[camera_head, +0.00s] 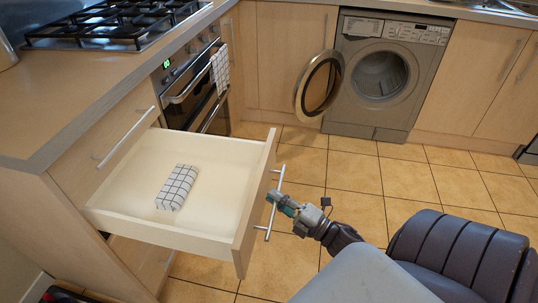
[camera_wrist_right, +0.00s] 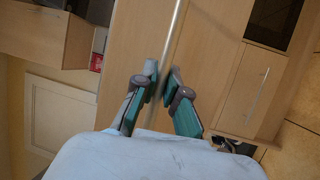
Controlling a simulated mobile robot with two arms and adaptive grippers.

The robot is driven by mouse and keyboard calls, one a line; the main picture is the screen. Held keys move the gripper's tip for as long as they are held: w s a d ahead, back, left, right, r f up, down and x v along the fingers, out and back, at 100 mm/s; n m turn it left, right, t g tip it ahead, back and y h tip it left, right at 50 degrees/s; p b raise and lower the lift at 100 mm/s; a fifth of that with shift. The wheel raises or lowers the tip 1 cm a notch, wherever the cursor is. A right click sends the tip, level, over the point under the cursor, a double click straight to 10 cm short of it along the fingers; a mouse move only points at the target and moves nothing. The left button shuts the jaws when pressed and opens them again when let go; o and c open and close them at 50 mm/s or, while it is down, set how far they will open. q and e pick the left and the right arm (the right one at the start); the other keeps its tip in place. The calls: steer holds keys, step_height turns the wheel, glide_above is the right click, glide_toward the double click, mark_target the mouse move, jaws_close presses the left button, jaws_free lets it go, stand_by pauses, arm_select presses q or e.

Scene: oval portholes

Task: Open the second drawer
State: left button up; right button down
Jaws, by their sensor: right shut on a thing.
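The second drawer (camera_head: 160,231) stands pulled far out from the wooden cabinet, below a closed top drawer (camera_head: 100,160). A white checked block-shaped item, perhaps a folded cloth (camera_head: 177,187), lies inside it. The drawer's long metal bar handle (camera_head: 276,178) is on its front panel (camera_head: 256,200). My right gripper (camera_head: 275,199) is at the middle of this handle, shut on it. In the right wrist view, the fingers (camera_wrist_right: 161,84) close around the handle bar (camera_wrist_right: 176,32). My left gripper does not show.
A gas hob (camera_head: 120,20) is on the worktop above, with an oven (camera_head: 195,90) below it. A washing machine (camera_head: 385,75) stands at the back with its round door (camera_head: 319,83) open. Tiled floor (camera_head: 350,180) is clear between the drawer and back cabinets.

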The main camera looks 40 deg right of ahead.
steer(key=c, duration=1.2)
jaws_free()
steer(key=v, duration=1.2)
